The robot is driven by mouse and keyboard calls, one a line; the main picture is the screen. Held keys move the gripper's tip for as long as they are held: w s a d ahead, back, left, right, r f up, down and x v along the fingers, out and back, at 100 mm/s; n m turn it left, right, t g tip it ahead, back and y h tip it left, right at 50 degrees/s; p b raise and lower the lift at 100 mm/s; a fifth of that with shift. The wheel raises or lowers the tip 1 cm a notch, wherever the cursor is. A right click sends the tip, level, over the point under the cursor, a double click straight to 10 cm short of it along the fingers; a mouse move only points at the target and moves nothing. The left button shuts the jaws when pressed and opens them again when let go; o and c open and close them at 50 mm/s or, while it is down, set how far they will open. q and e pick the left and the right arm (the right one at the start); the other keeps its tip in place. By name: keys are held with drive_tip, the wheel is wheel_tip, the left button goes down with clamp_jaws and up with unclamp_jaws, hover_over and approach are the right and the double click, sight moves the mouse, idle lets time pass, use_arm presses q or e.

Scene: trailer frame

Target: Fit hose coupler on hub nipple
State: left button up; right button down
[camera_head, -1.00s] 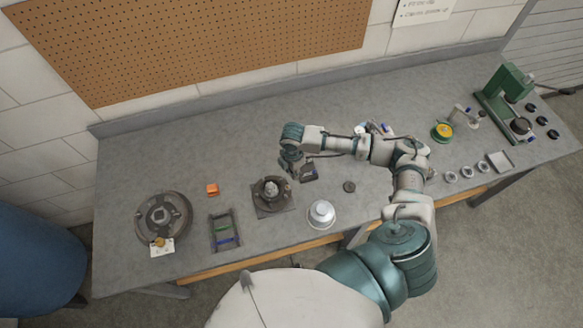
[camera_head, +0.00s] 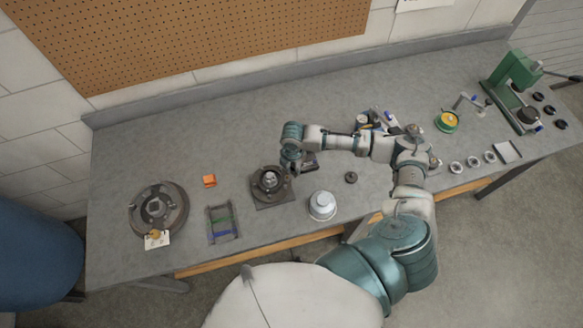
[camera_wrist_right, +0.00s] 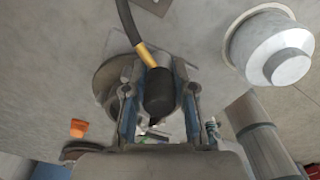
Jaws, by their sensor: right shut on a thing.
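The hub (camera_head: 267,184) sits on a dark square plate on the bench, with a grey metal top at its middle. My right gripper (camera_head: 290,165) is at the hub's right back edge in the head view. In the right wrist view, its two fingers (camera_wrist_right: 160,100) are shut on a black coupler (camera_wrist_right: 159,90) with a brass-coloured end (camera_wrist_right: 148,56) and a black hose (camera_wrist_right: 127,18). The hub (camera_wrist_right: 110,82) shows behind the fingers, partly covered. Its nipple cannot be made out, nor whether the coupler touches it. My left gripper is out of view.
A silver domed cap (camera_head: 322,205) stands right of the hub; it is close in the right wrist view (camera_wrist_right: 270,50). An orange block (camera_head: 209,181), a dark rack (camera_head: 222,224) and a large round drum (camera_head: 158,207) are to the left. A small dark ring (camera_head: 351,177) lies right.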

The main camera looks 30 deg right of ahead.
sight(282, 179)
drive_tip(key=shift+a, duration=0.3)
drive_tip(key=a, duration=0.2)
drive_tip(key=a+r, duration=0.1)
drive_tip(key=shift+a, duration=0.35)
drive_tip(key=shift+d+f, duration=0.1)
drive_tip(key=shift+d, duration=0.6)
drive_tip(key=shift+a+y, duration=0.15)
drive_tip(key=shift+y, duration=0.15)
drive_tip(key=shift+a+p, duration=0.15)
drive_tip(key=shift+p, duration=0.15)
drive_tip(key=shift+s+a, duration=0.1)
drive_tip(key=shift+a, duration=0.35)
drive_tip(key=shift+a+r, duration=0.2)
drive_tip(key=shift+a, duration=0.4)
drive_tip(key=shift+d+f+y, duration=0.1)
drive_tip(key=shift+d+y, duration=0.2)
drive_tip(key=shift+d, duration=0.1)
drive_tip(key=shift+s+d+p, duration=0.1)
drive_tip(key=shift+d+p, duration=0.1)
drive_tip(key=shift+p, duration=0.3)
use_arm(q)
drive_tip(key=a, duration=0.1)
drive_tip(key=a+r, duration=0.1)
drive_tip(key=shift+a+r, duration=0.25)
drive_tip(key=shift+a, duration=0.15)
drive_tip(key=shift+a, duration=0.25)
